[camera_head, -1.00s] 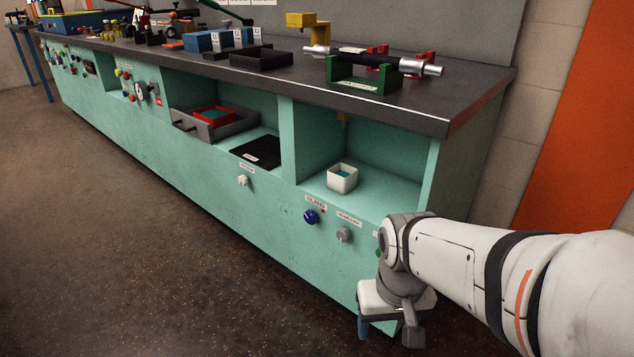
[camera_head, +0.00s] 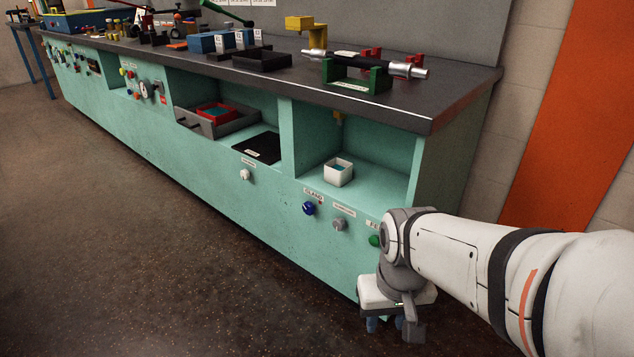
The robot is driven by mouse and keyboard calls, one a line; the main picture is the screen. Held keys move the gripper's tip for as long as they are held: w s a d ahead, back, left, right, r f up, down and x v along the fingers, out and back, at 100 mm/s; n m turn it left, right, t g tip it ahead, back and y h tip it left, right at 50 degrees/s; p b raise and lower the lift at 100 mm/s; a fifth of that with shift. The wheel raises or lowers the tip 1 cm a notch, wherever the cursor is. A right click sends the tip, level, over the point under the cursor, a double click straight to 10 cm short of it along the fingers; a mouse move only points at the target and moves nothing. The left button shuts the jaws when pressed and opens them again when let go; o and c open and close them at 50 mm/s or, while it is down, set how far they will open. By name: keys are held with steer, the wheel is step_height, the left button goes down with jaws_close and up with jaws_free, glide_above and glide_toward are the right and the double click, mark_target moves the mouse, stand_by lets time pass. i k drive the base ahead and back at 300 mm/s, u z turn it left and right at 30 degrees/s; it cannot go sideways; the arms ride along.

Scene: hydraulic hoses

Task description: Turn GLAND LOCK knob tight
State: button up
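A blue knob (camera_head: 308,208) with a label that seems to read GLAND is on the green bench front. A grey knob (camera_head: 339,224) sits just right of it under a longer label (camera_head: 344,210), too small to read for certain. Both knobs are uncovered. My gripper (camera_head: 386,324) hangs low in front of the bench, pointing down, to the right of and below the knobs and apart from them. Its blue fingertips show under the white body, but their opening is not clear. Nothing is seen held.
A green knob (camera_head: 375,240) is partly beside my arm's wrist. A white knob (camera_head: 245,175) is farther left. A white box (camera_head: 338,175) stands in the open bay above the knobs. The dark bench top (camera_head: 400,110) overhangs the front. The floor to the left is clear.

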mark_target(339, 223)
steer(key=k, duration=1)
steer(key=u, duration=0.45)
steer(key=i, duration=1.5)
steer(key=u, duration=0.3)
